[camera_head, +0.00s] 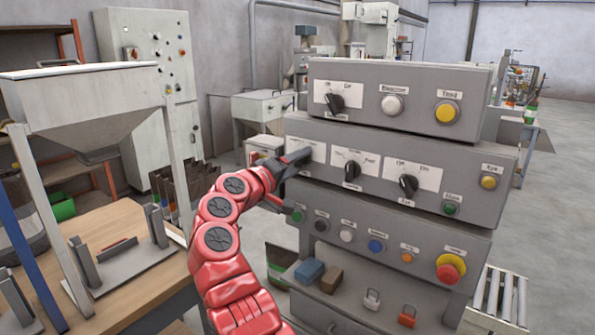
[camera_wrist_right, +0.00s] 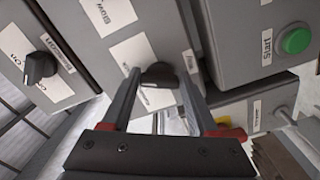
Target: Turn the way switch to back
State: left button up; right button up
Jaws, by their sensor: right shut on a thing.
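The way switch is a black rotary knob at the left end of the control box's middle row. In the right wrist view its knob (camera_wrist_right: 158,76) sits between my two fingertips, in front of a white plate. My right gripper (camera_wrist_right: 159,82) is shut on this knob. In the head view my right gripper (camera_head: 302,156) reaches the box from the left and hides the knob; part of the switch's white plate (camera_head: 315,149) shows above it. I cannot read the switch's lettering or which way it points. My left gripper is not in view.
Beside it on the same row are a Slow/Fast switch (camera_head: 352,172) and an off/on switch (camera_head: 408,186). Another black switch (camera_head: 334,103) is above. A green start button (camera_wrist_right: 295,41) and a red emergency button (camera_head: 450,268) are below. A hopper (camera_head: 85,100) stands left.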

jog(key=shift+f+m, duration=0.1)
jog(key=shift+m, duration=0.2)
jog(key=o, duration=1.4)
jog(key=b+v, duration=0.1)
jog(key=v, duration=1.6)
jog(key=shift+s+a+b, duration=0.1)
jog(key=shift+s+b, duration=0.05)
jog(key=shift+b, duration=0.15)
